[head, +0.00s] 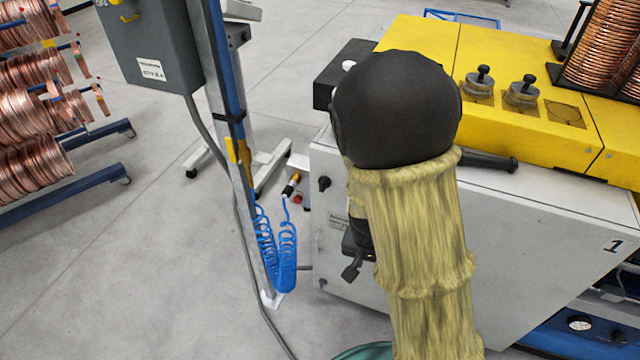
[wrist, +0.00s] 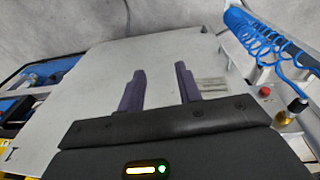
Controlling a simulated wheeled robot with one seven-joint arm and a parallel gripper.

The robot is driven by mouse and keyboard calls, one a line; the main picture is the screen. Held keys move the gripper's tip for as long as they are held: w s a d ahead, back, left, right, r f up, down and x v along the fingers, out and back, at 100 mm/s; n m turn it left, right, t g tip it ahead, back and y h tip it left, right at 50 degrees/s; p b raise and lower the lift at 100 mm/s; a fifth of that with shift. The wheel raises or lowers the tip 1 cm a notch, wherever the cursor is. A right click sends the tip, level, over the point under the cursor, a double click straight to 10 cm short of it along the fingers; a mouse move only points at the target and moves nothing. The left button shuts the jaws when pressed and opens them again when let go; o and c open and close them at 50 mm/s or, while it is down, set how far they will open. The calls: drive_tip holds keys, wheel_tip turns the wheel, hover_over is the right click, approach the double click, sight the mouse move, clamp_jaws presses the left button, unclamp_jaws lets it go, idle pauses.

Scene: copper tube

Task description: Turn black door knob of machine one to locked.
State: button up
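Machine one has a white front panel (head: 500,260) with a "1" on its right. A small black knob (head: 323,183) is on the panel's upper left; I cannot tell its turn position. My gripper (head: 352,268) shows partly below and right of the knob, mostly hidden behind my arm. In the wrist view my gripper's two dark purple fingers (wrist: 160,70) are apart with nothing between them, and face the white panel (wrist: 110,60). I cannot tell whether the fingers touch the panel.
A coiled blue hose (head: 277,250) hangs by a post left of the machine. A red button (head: 297,199) and hose fitting (head: 291,184) are beside the knob. The yellow top (head: 420,35) has a black handle (head: 490,161) at its edge. Copper coils (head: 35,115) stand far left.

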sight(321, 185)
drive_tip(key=w+a+f+m+t+h+p, duration=0.1)
drive_tip(key=w+a+f+t+h+p, duration=0.1)
drive_tip(key=w+a+t+h, duration=0.3)
drive_tip(key=w+a+r+t+y, duration=0.1)
drive_tip(key=a+r+t, duration=0.2)
drive_tip(key=a, duration=0.3)
drive_tip(key=w+a+r+t, duration=0.2)
drive_tip(key=a+r+t, duration=0.1)
drive_tip(key=a+r, duration=0.2)
drive_tip(key=shift+w+a+r+t+y, duration=0.15)
drive_tip(key=shift+w+a+t+y, duration=0.2)
drive_tip(key=shift+a, duration=0.45)
drive_tip(key=p+x, duration=0.4)
drive_tip(key=x, duration=1.2)
drive_tip(key=shift+w+d+p, duration=0.15)
drive_tip(key=shift+p, duration=0.15)
drive_tip(key=shift+w+d+f, duration=0.1)
drive_tip(key=shift+w+f, duration=0.25)
drive_tip(key=shift+f, duration=0.1)
drive_tip(key=shift+c, duration=0.4)
drive_tip(key=shift+s+r, duration=0.1)
drive_tip(key=shift+s, duration=0.05)
clamp_jaws()
